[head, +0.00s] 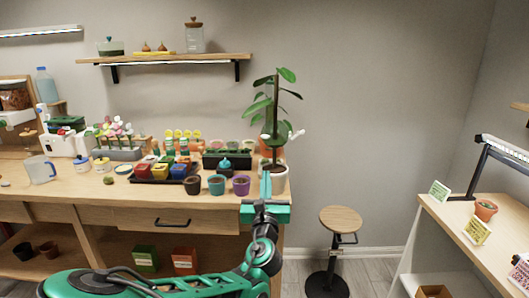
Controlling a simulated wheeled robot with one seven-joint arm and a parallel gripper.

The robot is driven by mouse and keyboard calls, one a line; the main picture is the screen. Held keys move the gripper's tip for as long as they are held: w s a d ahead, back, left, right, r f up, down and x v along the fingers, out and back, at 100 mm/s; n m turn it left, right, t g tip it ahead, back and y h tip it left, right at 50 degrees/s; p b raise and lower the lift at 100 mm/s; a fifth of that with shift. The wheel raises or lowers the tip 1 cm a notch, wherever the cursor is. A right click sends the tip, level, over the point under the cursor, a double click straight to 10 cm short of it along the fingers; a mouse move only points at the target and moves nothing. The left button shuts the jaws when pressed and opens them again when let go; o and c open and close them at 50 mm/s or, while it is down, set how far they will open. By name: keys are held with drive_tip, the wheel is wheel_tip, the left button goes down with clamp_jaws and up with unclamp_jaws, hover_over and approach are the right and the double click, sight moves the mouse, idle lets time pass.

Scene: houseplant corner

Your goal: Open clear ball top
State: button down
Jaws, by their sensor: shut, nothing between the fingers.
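A clear jar (195,41) with a brown wooden lid and a round knob stands upright on the wall shelf, lid on. A lower clear container (110,47) with a small ball-shaped knob and green contents stands further left on the shelf. I cannot tell which of them is the clear ball top. My gripper (265,177) is shut and empty at the right end of the workbench, in front of the white pot of the tall plant. It is well below and to the right of both containers.
The wall shelf (165,59) also holds small brown items. The workbench (150,196) carries a clear pitcher (40,170), coloured pots and a black tray of small boxes. A tall plant (273,110) rises beside my gripper. A stool (341,219) stands right, with bare floor around.

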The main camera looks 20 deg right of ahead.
sight(276, 128)
drive_tip(key=shift+w+d+r, duration=0.45)
drive_tip(key=shift+w+r, duration=0.6)
drive_tip(key=shift+w, duration=0.45)
drive_tip(key=shift+w+d+r, duration=0.5)
drive_tip(key=shift+w+r, duration=0.6)
drive_tip(key=shift+w, duration=0.45)
drive_tip(key=shift+w+d+r, duration=0.45)
drive_tip(key=shift+w+r, duration=0.6)
drive_tip(key=shift+w, duration=0.45)
drive_tip(key=shift+a+r, duration=0.1)
drive_tip(key=shift+a, duration=0.1)
drive_tip(key=shift+r, duration=0.1)
